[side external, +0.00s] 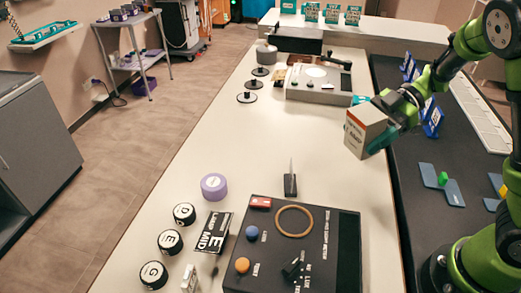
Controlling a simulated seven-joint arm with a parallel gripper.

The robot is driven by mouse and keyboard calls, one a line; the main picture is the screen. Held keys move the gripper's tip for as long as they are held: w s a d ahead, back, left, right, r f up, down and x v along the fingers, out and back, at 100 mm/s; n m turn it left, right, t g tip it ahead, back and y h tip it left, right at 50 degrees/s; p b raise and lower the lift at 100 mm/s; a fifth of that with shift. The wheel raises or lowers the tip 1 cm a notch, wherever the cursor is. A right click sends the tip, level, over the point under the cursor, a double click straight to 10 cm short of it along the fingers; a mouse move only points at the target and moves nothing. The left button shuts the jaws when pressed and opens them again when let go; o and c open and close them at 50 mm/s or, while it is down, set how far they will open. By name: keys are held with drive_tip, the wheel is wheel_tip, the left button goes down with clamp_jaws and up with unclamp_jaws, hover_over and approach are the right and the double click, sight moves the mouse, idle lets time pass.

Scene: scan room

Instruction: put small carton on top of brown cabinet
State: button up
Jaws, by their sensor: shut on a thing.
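The small carton (361,138), a white and tan box with a dark label and an orange mark, is held above the right edge of the long white table. My gripper (372,121) is shut on it, with teal fingertips at its upper and lower right sides. The carton is tilted, and its right side is partly hidden by the gripper. I cannot pick out a clearly brown cabinet in this view. A grey cabinet (38,145) stands at the far left, across the floor.
The white table (240,135) has a clear middle. A black control panel (290,250), several black round knobs (185,214) and a purple roll (214,186) are at the near end. A white device (318,84) is behind. Blue pieces (440,182) lie on the dark surface at right.

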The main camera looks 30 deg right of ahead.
drive_tip(key=m+t, duration=0.1)
drive_tip(key=s+m+t, duration=0.1)
drive_tip(key=t, duration=0.1)
drive_tip(key=shift+s+d+r, duration=0.2)
drive_tip(key=shift+s+r, duration=0.1)
drive_tip(key=shift+r, duration=0.05)
drive_tip(key=shift+m+y, duration=0.3)
drive_tip(key=shift+y, duration=0.1)
drive_tip(key=shift+d+f, duration=0.1)
drive_tip(key=shift+f, duration=2.65)
wheel_tip(320, 180, down, 8)
drive_tip(key=shift+f, duration=0.2)
drive_tip(key=o, duration=1.1)
drive_tip(key=shift+f, duration=0.1)
